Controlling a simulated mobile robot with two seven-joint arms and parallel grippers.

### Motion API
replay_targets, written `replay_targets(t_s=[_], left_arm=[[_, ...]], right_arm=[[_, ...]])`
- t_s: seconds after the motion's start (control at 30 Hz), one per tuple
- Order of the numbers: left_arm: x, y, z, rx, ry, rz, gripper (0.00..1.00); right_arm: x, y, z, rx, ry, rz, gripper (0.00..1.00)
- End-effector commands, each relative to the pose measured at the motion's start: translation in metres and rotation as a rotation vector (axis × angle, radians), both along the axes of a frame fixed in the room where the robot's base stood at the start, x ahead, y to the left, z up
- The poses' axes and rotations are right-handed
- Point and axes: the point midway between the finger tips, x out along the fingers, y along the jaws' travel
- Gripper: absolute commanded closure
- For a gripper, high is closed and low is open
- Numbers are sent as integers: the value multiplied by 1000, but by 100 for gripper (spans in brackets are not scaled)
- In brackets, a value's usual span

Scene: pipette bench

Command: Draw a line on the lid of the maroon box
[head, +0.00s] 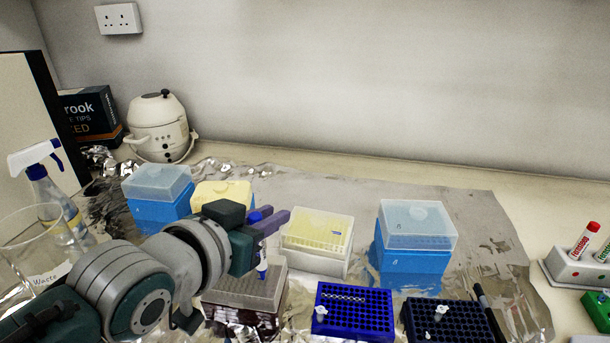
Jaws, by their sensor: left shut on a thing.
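The maroon box (222,310) stands at the front centre, with a greyish, dotted top (240,289) and dark sides. My left gripper (272,222) reaches in from the left and is shut on a pen (262,264). The pen is held roughly upright, with a blue end above the purple fingers and a white and blue lower part below them. Its lower end is over the right part of the box top; I cannot tell whether it touches. My wrist hides some of the area behind the box. My right gripper is not in view.
Blue tip boxes (410,266) and yellow-topped boxes (316,260) stand behind and right. Dark blue racks (352,312) lie to the right, with a black pen (482,299) nearby. A glass beaker (24,248) and spray bottle (42,190) stand left. Foil covers the bench.

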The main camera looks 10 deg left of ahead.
Motion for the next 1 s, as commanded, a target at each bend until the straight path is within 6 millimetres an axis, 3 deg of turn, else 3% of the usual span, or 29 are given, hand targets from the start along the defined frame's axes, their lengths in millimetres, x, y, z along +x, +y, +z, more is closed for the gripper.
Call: replay_targets(t_s=[1.0], left_arm=[[0, -5, 0, 0, 0, 0, 100]], right_arm=[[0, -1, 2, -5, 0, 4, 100]])
